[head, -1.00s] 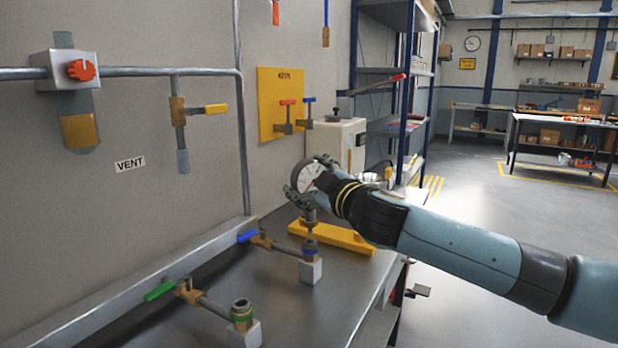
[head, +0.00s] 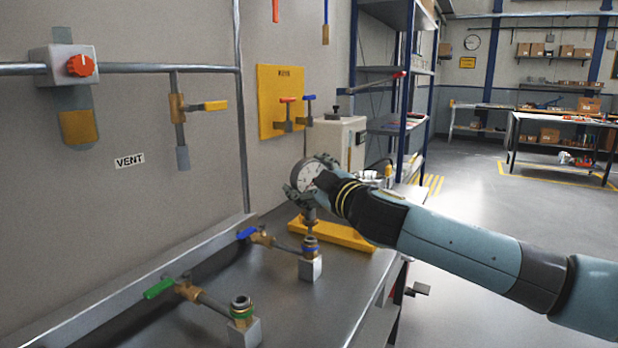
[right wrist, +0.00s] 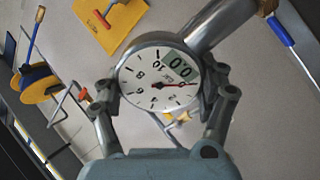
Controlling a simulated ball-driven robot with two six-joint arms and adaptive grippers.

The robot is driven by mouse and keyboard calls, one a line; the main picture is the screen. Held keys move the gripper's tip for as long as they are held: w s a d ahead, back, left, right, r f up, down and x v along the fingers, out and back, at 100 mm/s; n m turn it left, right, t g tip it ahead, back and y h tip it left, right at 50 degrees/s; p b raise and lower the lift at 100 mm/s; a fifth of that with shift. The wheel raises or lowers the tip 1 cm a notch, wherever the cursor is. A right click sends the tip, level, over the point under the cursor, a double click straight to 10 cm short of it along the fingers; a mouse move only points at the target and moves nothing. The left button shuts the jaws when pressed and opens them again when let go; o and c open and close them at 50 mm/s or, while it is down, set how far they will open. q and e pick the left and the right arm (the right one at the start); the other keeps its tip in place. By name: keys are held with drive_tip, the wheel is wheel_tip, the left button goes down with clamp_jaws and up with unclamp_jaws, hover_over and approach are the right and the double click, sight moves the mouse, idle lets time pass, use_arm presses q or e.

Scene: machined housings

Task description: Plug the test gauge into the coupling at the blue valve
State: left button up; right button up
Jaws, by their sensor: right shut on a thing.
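The test gauge (head: 313,171) has a round white dial and a grey metal rim. My right gripper (head: 306,188) is shut on its body and holds it over the blue-ringed coupling (head: 311,249). The gauge's stem points down at the coupling; I cannot tell whether its tip touches. The blue valve (head: 247,233) is joined to this coupling by a short pipe. In the right wrist view the gauge dial (right wrist: 155,82) sits between the fingers of my right gripper (right wrist: 160,92), with the stem running to the upper right. My left gripper is out of view.
A green valve (head: 160,289) with a green-ringed coupling (head: 241,312) stands nearer on the bench. A yellow bar-shaped piece (head: 345,236) lies behind the blue coupling.

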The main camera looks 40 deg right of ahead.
drive_tip(key=shift+f+b, duration=1.65)
drive_tip(key=shift+f, duration=0.1)
idle(0.3)
drive_tip(key=o, duration=1.4)
drive_tip(key=v, duration=1.2)
